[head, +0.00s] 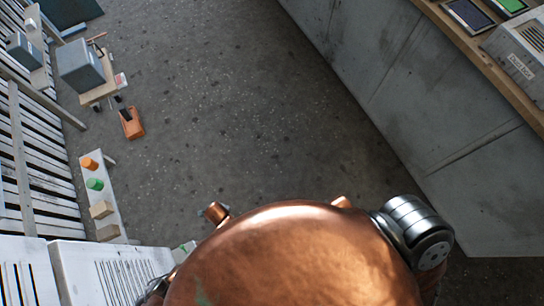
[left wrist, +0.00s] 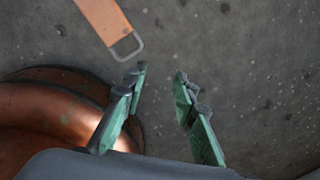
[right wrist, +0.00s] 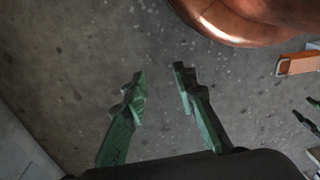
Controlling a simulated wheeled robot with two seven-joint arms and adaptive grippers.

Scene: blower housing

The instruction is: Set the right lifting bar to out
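I cannot make out the right lifting bar or the blower housing in any view. My left gripper (left wrist: 160,82) shows in the left wrist view, with its green fingers apart and nothing between them. My right gripper (right wrist: 158,75) shows in the right wrist view, also with fingers apart and empty. Both have grey speckled floor behind them. Neither gripper can be clearly picked out in the head view.
An orange piece with a grey end loop (left wrist: 105,22) lies beyond my left fingers; a similar one (right wrist: 299,63) shows at the right wrist view's edge. An orange object (head: 131,122) and pale bench (head: 111,188) are left, a grey cabinet (head: 400,100) right. Clear floor lies between.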

